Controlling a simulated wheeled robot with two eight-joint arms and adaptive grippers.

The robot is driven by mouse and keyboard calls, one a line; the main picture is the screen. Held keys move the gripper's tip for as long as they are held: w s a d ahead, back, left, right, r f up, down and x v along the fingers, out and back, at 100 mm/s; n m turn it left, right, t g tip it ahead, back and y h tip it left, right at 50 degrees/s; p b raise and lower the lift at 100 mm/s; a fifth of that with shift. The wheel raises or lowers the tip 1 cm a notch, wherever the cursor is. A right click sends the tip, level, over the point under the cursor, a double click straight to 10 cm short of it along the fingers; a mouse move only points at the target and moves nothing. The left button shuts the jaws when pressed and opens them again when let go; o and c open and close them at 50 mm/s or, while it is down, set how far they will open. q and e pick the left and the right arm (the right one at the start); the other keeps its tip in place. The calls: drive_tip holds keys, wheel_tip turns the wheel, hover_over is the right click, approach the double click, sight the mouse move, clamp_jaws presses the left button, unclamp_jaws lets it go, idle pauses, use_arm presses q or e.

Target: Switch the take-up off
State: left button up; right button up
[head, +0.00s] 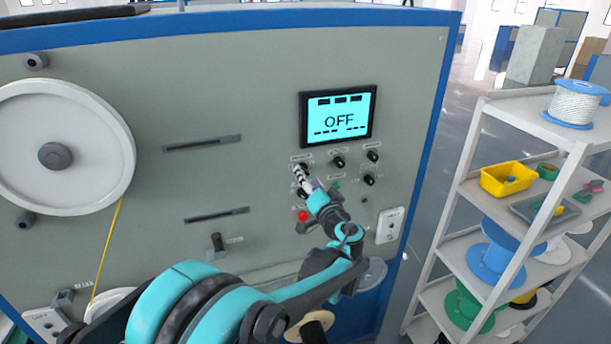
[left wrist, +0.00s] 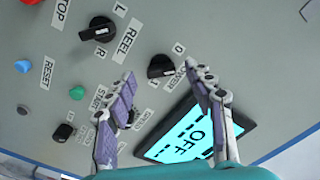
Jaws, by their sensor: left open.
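The take-up cabinet (head: 260,90) has a screen (head: 338,120) that reads OFF. The same screen shows in the left wrist view (left wrist: 196,136). A black rotary knob (left wrist: 160,66) with an O mark and a partly covered label that seems to read POWER sits on the panel. My left gripper (head: 299,174) is at the control panel below the screen. In the left wrist view the fingers (left wrist: 161,78) are spread, one on each side of this knob. I cannot tell whether they touch it. My right gripper is not in view.
A black REEL knob (left wrist: 98,30), a green START button (left wrist: 77,92) and a blue RESET button (left wrist: 22,67) are close by. A red button (head: 302,216) sits below my gripper. A white shelf rack (head: 520,125) with spools stands at the right.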

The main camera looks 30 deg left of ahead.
use_arm(q)
drive_tip(key=v, duration=0.9)
drive_tip(key=shift+s, duration=0.2)
drive_tip(key=shift+d, duration=0.1)
